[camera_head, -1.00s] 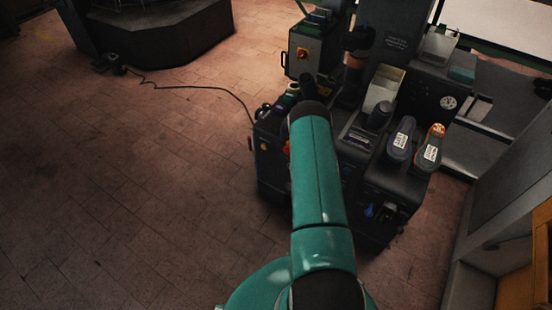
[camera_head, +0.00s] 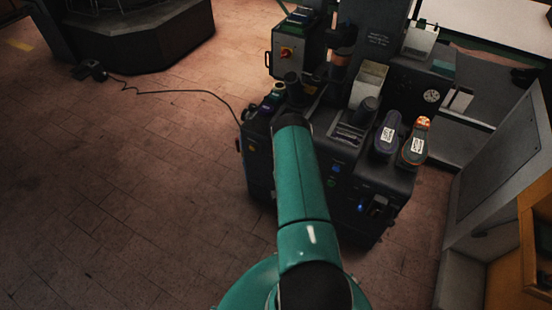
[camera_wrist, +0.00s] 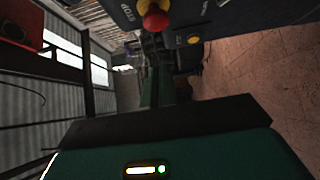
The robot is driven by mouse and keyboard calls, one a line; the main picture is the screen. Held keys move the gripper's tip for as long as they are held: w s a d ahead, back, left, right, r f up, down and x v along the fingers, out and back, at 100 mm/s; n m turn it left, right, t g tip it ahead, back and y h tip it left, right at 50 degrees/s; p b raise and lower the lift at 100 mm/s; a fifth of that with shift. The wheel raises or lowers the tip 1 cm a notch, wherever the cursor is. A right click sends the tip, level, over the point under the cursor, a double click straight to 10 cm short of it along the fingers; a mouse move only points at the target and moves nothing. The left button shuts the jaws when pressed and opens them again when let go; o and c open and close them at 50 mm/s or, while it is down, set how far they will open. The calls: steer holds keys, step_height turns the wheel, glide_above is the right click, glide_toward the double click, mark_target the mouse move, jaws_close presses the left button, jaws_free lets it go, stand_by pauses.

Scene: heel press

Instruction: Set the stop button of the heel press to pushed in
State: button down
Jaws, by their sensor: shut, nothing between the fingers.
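The heel press (camera_head: 350,185) is a dark machine at the centre right of the head view, partly covered by my green arm. In the wrist view its stop button (camera_wrist: 155,19) is a red mushroom head on a yellow collar at the top edge, beside an upside-down STOP label. The button stands out from the dark panel; its travel is hard to judge. In the head view my arm hides it. My gripper (camera_wrist: 165,120) shows as a dark part low in the wrist view, shut and empty, apart from the button. Its fingertips are not clearly seen.
A yellow button (camera_wrist: 193,39) sits near the stop button. A control box (camera_head: 297,52) with a red switch stands at the back of the press. Two shoe-like pieces (camera_head: 388,135) rest on its right side. A cable (camera_head: 175,91) crosses the open tiled floor at left.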

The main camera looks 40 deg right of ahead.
steer(key=w+d, duration=0.6)
steer(key=w, duration=0.1)
steer(key=shift+w+d, duration=0.25)
steer(key=shift+d, duration=0.05)
